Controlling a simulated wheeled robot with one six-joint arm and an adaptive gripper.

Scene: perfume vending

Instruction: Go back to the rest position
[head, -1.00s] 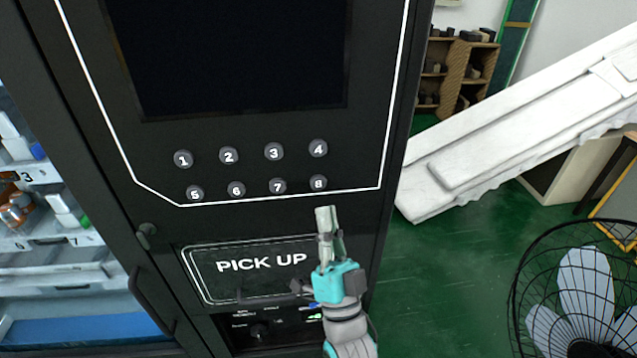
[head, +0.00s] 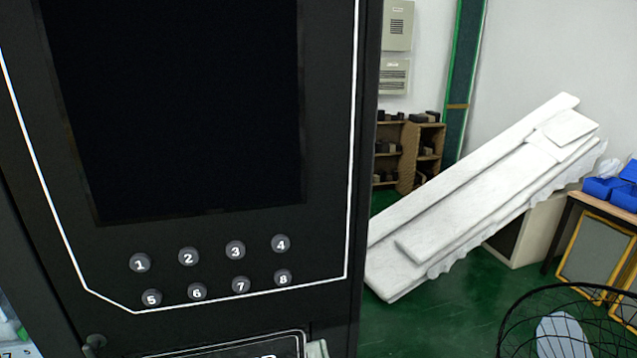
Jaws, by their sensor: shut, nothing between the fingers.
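The black vending machine (head: 330,150) fills the left half of the head view. Its round numbered buttons, 1 to 8, sit in two rows below a dark screen (head: 180,110); button 8 (head: 283,278) is at the lower right. Only the pale tip of my gripper (head: 316,349) shows, at the bottom edge, below and right of button 8 and apart from it. It looks shut and empty. The rest of the gripper is out of frame.
A long white slanted slab (head: 490,190) lies right of the machine. A black wire fan (head: 560,325) stands at the lower right, partly cut off. Shelves (head: 410,150) stand at the back. Some green floor (head: 440,320) between machine and fan is clear.

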